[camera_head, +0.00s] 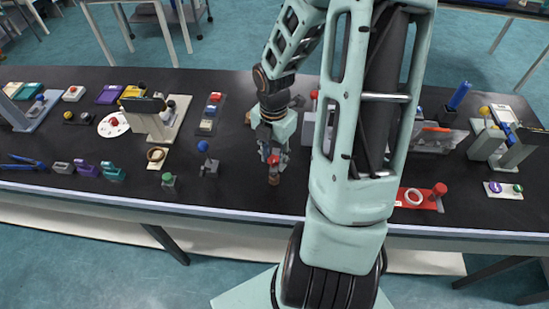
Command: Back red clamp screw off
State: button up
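A small upright post with a red knob (273,160) stands near the front of the black bench, left of my arm. It looks like the red clamp screw. Its lower part is brownish. My gripper (272,151) points down at it, with the fingertips at or just above the red knob. The fingers are small and partly overlap the knob in this view, so I cannot tell whether they touch it or how far they are closed.
A green-topped post (168,180) and a blue-topped post (203,147) stand to the left. A red plate (411,205) with a white ring and red knob lies right of my arm. My arm hides the bench's middle. The bench's front edge (120,201) is close.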

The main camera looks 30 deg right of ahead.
dwell(0.4)
jog(key=m, duration=0.4)
jog(key=shift+m+b, duration=0.3)
jog(key=shift+m, duration=0.1)
jog(key=m+b, duration=0.1)
jog(key=m, duration=0.3)
jog(key=m+b, duration=0.1)
jog(key=m, duration=0.3)
jog(key=shift+w, duration=0.1)
jog(key=m+b, duration=0.1)
jog(key=m, duration=0.4)
jog(key=shift+m+b, duration=0.3)
jog(key=shift+c, duration=0.2)
